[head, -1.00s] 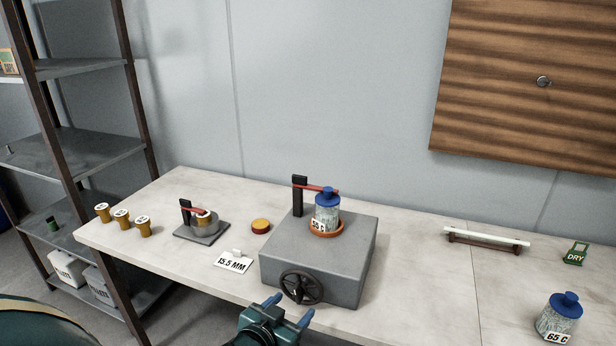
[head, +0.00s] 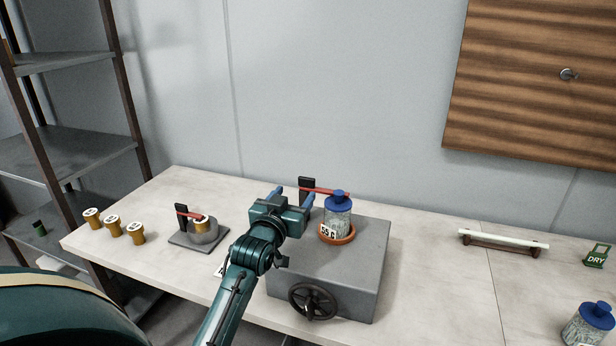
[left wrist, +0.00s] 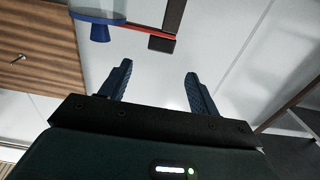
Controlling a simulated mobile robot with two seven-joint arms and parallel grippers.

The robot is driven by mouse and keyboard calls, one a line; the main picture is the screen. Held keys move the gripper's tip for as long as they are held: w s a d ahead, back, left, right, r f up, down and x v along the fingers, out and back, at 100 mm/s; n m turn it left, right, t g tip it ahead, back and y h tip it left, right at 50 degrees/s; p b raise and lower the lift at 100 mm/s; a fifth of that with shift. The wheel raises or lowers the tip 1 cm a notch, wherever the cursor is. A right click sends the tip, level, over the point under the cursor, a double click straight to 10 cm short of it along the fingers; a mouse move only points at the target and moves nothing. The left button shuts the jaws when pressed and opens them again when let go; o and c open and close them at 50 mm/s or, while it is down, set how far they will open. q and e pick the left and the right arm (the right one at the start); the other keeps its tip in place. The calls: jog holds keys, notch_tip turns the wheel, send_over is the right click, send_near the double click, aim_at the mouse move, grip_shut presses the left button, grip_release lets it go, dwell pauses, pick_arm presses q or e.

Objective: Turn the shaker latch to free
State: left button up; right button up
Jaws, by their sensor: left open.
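The shaker is a grey box (head: 350,270) with a black handwheel (head: 313,301) on its front. A black post (head: 307,186) stands at its back left, and a red latch bar (head: 330,190) reaches right from it, across the top of a blue-lidded jar (head: 337,220) marked 55 C. The jar sits in an orange ring (head: 340,238). My left gripper (head: 292,197) is open and empty, just left of the post and apart from the bar. In the left wrist view, the red bar (left wrist: 135,33) and post (left wrist: 172,18) show beyond the open fingers. My right gripper is out of view.
A smaller stand (head: 191,240) with a red arm over a cup is to the left, by several amber jars (head: 112,227). A white rod (head: 503,238) on a rack, a green DRY tag (head: 598,255) and another blue-lidded jar (head: 592,325) are right. The table between is clear.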

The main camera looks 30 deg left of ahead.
aim_at(305, 179)
pick_arm(q)
jog(key=x, duration=0.9)
jog(key=shift+w+p, duration=0.3)
jog(key=shift+w, duration=0.05)
jog(key=shift+c, duration=0.3)
grip_shut()
jog(key=shift+a, duration=0.1)
